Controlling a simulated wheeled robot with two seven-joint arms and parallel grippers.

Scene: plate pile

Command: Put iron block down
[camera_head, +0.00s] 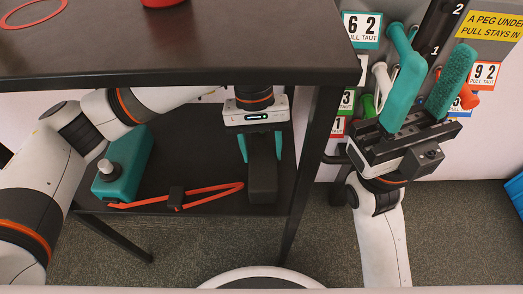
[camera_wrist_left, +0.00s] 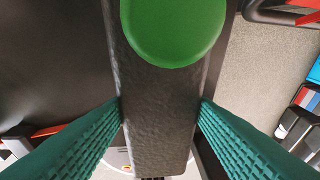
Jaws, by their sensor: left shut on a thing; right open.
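A dark, rough iron block (camera_head: 263,182) is upright between the teal fingers of my left gripper (camera_head: 262,148), under the tabletop and over the lower shelf near its right front. The fingers press on both its sides. In the left wrist view the block (camera_wrist_left: 160,115) runs between the fingers (camera_wrist_left: 160,105), with a round green disc (camera_wrist_left: 173,30) at its upper end. I cannot tell whether the block's bottom touches the shelf. My right gripper (camera_head: 430,45) is open and empty, raised in front of the wall at the right.
The tabletop (camera_head: 200,40) overhangs the shelf; a table leg (camera_head: 310,150) stands right of the block. Pegs and number labels (camera_head: 362,28) are on the wall.

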